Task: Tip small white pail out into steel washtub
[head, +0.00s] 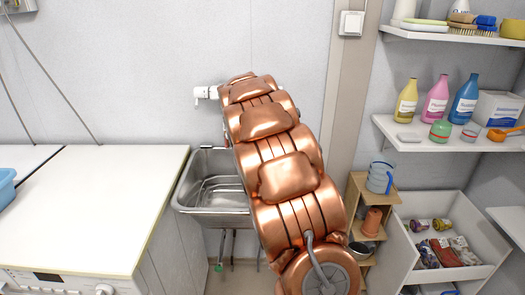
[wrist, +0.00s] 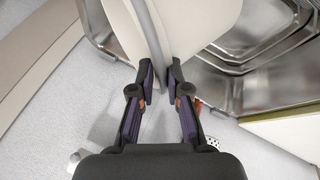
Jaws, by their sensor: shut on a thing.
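The steel washtub (head: 185,195) stands against the back wall, partly covered by my copper arm in the head view. Its ridged basin also shows at the upper right of the wrist view (wrist: 240,85). The small white pail (wrist: 205,22) is at the top of the wrist view, cut off by the frame edge, beside the basin. My gripper (wrist: 160,75) is shut on the pail at a thin grey strip or edge between the fingertips. In the head view the gripper and pail are hidden behind my arm. The pail's contents do not show.
A white-topped counter (head: 90,195) borders the tub on the left. A white tap (head: 205,92) is on the wall above the tub. A small wooden shelf (head: 360,190) stands to the right. Bottles (head: 436,100) stand on the wall shelf further right.

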